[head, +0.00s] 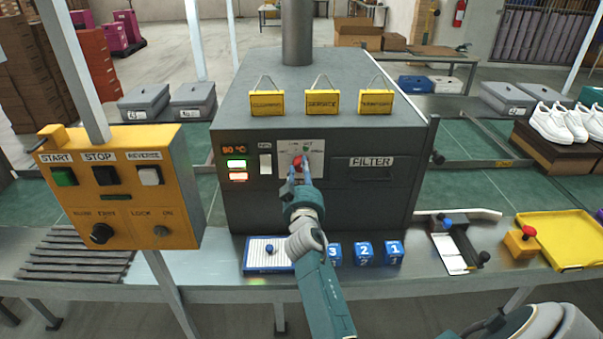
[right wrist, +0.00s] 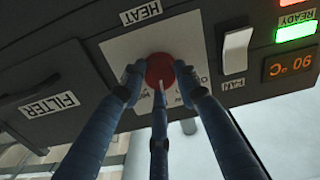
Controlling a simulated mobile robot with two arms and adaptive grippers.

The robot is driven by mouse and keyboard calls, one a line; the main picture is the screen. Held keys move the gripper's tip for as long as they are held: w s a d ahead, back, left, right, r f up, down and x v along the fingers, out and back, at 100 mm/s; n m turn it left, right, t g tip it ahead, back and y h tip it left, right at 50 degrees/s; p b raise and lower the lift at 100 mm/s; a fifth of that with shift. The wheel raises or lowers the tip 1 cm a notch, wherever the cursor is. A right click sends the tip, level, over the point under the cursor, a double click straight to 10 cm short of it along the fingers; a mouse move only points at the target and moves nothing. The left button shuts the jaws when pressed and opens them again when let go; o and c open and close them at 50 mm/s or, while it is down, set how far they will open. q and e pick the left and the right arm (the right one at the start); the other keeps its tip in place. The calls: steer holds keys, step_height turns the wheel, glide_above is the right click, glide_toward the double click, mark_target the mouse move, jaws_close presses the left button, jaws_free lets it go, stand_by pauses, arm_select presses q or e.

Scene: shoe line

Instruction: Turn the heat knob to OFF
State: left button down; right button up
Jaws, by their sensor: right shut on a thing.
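The heat knob (head: 298,161) is red and sits on a pale plate on the front of the dark grey machine (head: 230,200). The red knob (right wrist: 160,68) also shows in the right wrist view, under an inverted HEAT label (right wrist: 140,12). My right gripper (head: 297,177) is at the knob, its blue fingers around it. In the right wrist view the gripper (right wrist: 160,80) is shut on the knob. A pale line shows on the knob's face, but the OFF mark is mostly hidden by the fingers. My left gripper is not in view.
A white fan switch (head: 265,164) is left of the knob. Displays (head: 235,150) read 90 °C, with a green READY light. The FILTER panel (head: 371,162) is to the right. Blue numbered blocks (head: 363,253) stand below on the bench. A yellow control box (head: 117,190) is at left.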

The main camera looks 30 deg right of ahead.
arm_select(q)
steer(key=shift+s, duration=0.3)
arm_select(e)
steer(key=shift+d+n, duration=0.15)
steer(key=shift+n, duration=6.65)
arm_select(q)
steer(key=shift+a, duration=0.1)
arm_select(e)
steer(key=o, duration=1.2)
steer(key=shift+c, duration=0.2)
steer(key=shift+d+f, duration=0.1)
